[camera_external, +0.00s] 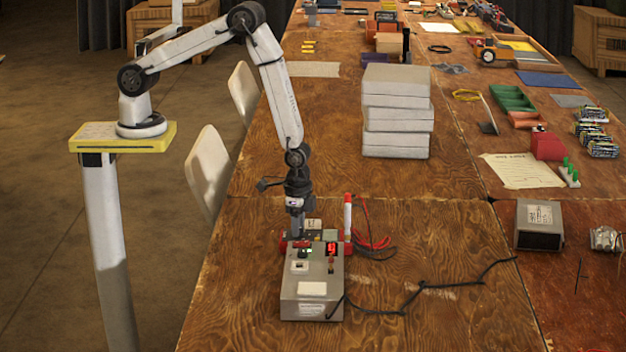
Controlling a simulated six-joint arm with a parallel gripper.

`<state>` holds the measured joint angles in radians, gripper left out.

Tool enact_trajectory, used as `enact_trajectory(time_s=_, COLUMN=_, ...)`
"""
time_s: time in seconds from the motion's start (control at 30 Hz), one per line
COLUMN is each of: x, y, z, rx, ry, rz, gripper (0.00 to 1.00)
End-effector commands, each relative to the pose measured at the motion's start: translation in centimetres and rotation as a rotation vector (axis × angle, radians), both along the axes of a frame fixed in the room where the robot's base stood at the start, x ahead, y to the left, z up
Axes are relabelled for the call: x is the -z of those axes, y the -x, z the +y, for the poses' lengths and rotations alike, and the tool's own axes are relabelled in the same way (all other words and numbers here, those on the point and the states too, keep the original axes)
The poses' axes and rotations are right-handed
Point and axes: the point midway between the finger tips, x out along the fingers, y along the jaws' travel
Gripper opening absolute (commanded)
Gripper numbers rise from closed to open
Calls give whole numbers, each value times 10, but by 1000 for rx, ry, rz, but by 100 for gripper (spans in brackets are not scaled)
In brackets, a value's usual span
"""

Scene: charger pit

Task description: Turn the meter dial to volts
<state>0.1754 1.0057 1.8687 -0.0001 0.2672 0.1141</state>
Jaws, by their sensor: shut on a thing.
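The meter is a grey box (311,285) on the near part of the wooden table, with a small lit red display (331,248) at its far right and a pale label on its near end. My gripper (298,240) points down at the far left part of the meter's top. It is shut on the small dark dial (303,253) there. The fingers and the dial are small and overlap, so the dial's pointer and its markings cannot be read.
Red and black leads (372,240) lie right of the meter, beside an upright white marker with a red cap (347,215). A black cable (430,286) runs right across the table. A stack of grey boxes (396,110) stands behind. The table's left edge is close.

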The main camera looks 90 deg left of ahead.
Motion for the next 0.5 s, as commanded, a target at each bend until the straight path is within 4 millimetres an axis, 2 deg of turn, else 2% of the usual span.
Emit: enact_trajectory(time_s=0.5, x=0, y=0, z=0, rx=478, ry=0, rz=0, gripper=0)
